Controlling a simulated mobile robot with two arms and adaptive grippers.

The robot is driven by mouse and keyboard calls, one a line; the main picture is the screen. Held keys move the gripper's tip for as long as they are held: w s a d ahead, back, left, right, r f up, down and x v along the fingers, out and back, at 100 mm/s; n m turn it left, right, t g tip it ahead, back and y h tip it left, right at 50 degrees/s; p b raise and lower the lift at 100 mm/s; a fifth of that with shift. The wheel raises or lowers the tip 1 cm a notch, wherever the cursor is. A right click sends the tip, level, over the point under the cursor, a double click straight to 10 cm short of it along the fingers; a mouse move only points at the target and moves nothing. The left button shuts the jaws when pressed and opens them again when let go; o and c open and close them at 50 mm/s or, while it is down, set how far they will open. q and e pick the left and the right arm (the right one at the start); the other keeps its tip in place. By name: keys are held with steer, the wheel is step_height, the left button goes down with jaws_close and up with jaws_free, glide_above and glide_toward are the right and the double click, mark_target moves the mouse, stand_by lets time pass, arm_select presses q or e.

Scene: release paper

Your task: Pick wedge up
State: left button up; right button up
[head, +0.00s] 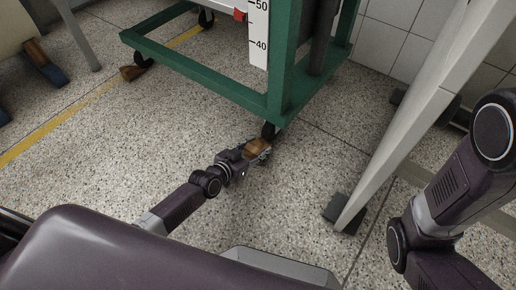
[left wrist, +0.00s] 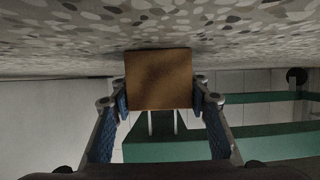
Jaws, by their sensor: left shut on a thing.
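A brown wooden wedge (head: 257,146) is between the fingers of my left gripper (head: 259,152), low over the speckled floor by a caster (head: 269,131) of the green frame. In the left wrist view the wedge (left wrist: 158,78) shows its flat square face, with a finger pressed to each side. That gripper (left wrist: 160,102) is shut on it. The floor lies at the top of this view, close to the wedge; I cannot tell whether they touch. A second brown wedge (head: 132,73) lies on the floor near the frame's left corner. My right gripper is not in view.
The green wheeled frame (head: 200,82) carries a white scale marked 40 and 50 (head: 259,35). A pale slanted leg with a dark foot (head: 343,213) stands to the right. Open floor (head: 100,150) lies left of my left arm.

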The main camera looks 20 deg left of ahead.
mark_target(251, 157)
arm_select(q)
steer(key=shift+s+a+p, duration=0.4)
steer(key=shift+s, duration=0.65)
steer(key=shift+s+a+p, duration=0.35)
steer(key=shift+s+p, duration=0.1)
steer(key=shift+s, duration=0.6)
steer(key=shift+s+a+p, duration=0.4)
steer(key=shift+s, duration=0.65)
